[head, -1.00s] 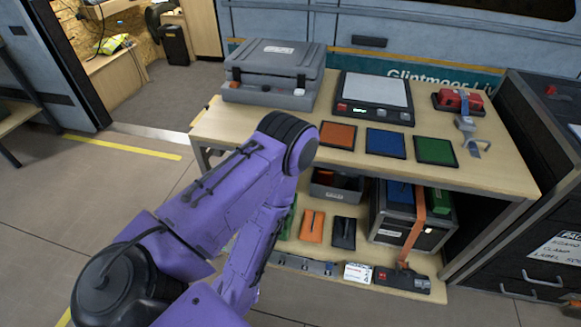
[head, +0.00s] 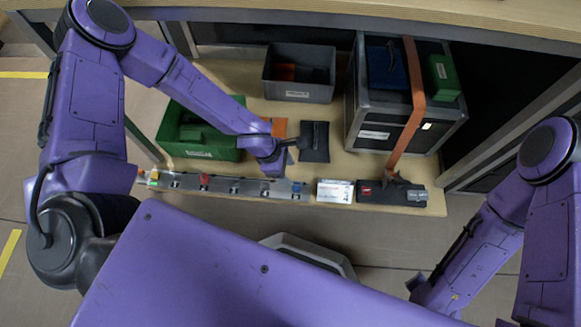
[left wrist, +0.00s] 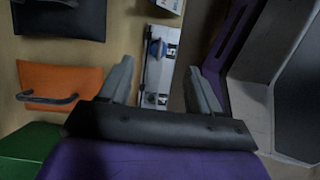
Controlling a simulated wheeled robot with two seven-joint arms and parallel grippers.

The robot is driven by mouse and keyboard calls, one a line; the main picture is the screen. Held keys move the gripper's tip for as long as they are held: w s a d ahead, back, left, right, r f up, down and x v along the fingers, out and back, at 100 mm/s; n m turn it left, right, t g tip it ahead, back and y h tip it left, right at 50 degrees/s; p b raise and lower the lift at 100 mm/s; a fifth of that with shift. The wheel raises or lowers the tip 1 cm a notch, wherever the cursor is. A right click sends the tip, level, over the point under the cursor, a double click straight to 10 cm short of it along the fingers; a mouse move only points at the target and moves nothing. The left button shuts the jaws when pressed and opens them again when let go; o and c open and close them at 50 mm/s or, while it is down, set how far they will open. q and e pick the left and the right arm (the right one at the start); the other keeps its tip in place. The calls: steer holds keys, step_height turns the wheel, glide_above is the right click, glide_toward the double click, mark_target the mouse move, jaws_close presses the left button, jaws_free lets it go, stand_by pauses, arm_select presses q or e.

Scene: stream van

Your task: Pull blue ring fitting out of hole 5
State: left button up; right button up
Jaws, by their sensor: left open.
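The metal strip with holes (head: 235,186) runs along the front edge of the lower shelf. A small blue fitting (head: 297,187) sits at its right end; the hole number is too small to read. In the left wrist view the blue fitting (left wrist: 154,48) is on the strip (left wrist: 150,100), beyond the fingertips and between them. My left gripper (head: 292,147) is over the shelf, just behind the strip's right part. Its two fingers (left wrist: 160,78) are apart with nothing between them, so it is open. My right arm is at the right edge; its gripper does not show.
A red fitting (head: 204,180) sits further left on the strip. A green bin (head: 200,152), grey bin (head: 300,92) and dark strapped case (head: 385,146) stand behind. A white card (head: 335,191) and a dark device (head: 392,193) lie right of the strip. The tabletop (head: 400,10) overhangs above.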

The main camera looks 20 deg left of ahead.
mark_target(299, 185)
arm_select(q)
steer(key=b+x, duration=0.5)
steer(key=x, duration=0.4)
steer(key=shift+w+d+f, duration=0.1)
steer(key=shift+d+f, duration=0.2)
steer(key=shift+f, duration=0.2)
jaws_close()
